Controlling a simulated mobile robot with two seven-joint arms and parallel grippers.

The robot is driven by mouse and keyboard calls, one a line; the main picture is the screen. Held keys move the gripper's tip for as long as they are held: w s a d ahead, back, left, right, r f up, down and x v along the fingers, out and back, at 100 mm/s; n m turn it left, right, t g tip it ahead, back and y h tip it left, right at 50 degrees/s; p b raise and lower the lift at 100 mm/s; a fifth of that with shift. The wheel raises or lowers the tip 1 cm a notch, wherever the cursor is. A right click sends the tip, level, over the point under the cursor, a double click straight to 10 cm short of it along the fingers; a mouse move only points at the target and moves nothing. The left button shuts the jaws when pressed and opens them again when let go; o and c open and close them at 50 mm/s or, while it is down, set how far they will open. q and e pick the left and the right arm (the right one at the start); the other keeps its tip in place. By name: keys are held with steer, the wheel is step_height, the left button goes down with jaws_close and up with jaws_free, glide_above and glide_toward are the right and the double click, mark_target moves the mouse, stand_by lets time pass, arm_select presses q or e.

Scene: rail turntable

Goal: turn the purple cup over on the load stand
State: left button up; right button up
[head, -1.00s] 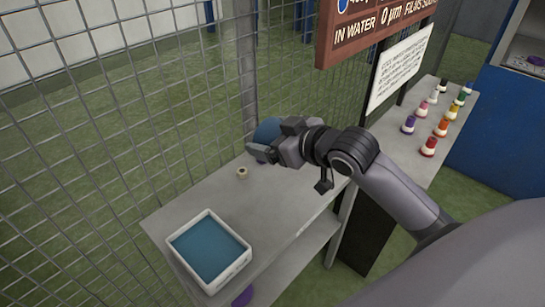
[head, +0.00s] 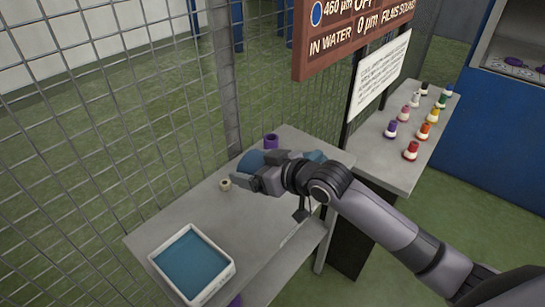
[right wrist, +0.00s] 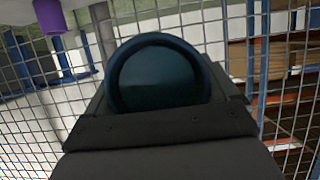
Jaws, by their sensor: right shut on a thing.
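A small purple cup (head: 271,141) stands at the far end of the grey stand (head: 185,220), just behind my right gripper. A purple thing, probably this cup, shows at the upper left of the right wrist view (right wrist: 49,15). My right gripper (head: 250,176) is shut on a round blue cup (head: 250,160), held above the stand. In the right wrist view the blue cup's round rim (right wrist: 158,76) faces the camera between the fingers. My left gripper is not in view.
A white tray with a blue inside (head: 230,272) sits on the stand's near end. A small beige piece (head: 225,184) lies near the fence side. A sign (head: 345,40) hangs above. Several coloured pieces stand on the right-hand table (head: 385,160).

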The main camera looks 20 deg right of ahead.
steer(key=shift+f+b, duration=0.5)
steer(key=shift+f, duration=0.5)
step_height(320, 180, down, 6)
steer(key=b, duration=0.6)
steer(key=shift+r, duration=0.1)
steer(key=shift+f+b, duration=0.5)
steer(key=shift+f, duration=1.1)
steer(key=shift+f+b, duration=0.3)
steer(key=shift+f, duration=0.2)
steer(key=o, duration=1)
steer(key=shift+p+v, duration=0.3)
steer(key=shift+v, duration=3.3)
